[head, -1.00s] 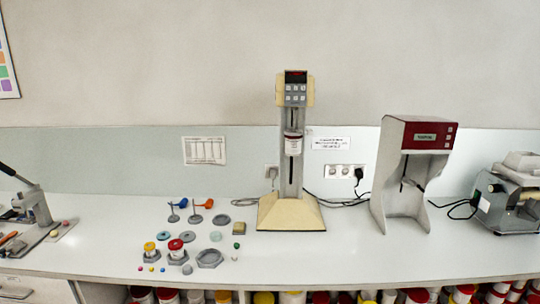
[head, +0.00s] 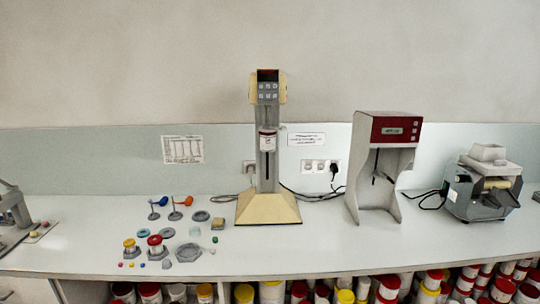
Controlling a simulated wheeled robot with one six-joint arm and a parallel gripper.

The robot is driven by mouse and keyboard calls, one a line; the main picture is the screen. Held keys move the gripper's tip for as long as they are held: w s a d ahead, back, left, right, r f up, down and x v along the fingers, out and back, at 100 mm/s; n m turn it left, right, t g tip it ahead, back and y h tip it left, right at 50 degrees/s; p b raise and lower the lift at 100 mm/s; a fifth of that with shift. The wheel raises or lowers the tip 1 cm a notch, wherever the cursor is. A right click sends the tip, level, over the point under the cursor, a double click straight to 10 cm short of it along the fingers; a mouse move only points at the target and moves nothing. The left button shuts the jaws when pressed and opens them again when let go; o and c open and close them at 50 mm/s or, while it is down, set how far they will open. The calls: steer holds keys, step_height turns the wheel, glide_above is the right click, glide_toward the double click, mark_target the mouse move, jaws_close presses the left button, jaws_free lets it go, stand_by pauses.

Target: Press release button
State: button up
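A tall cream mill (head: 268,206) stands on the bench in the middle of the head view. It has a flared base, a grey column and a control panel (head: 268,90) at the top with a dark display and several pale buttons. A white jar with a dark red band (head: 268,142) is held on the column below the panel. Which button is the release button is too small to tell. My gripper is not in view.
A grey machine with a red top (head: 397,130) stands right of the mill, and a grey roller machine (head: 482,185) further right. Jar holders, discs and small coloured pieces (head: 155,240) lie to the left. Lidded jars (head: 272,292) fill the shelf below. The bench front is clear before the mill.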

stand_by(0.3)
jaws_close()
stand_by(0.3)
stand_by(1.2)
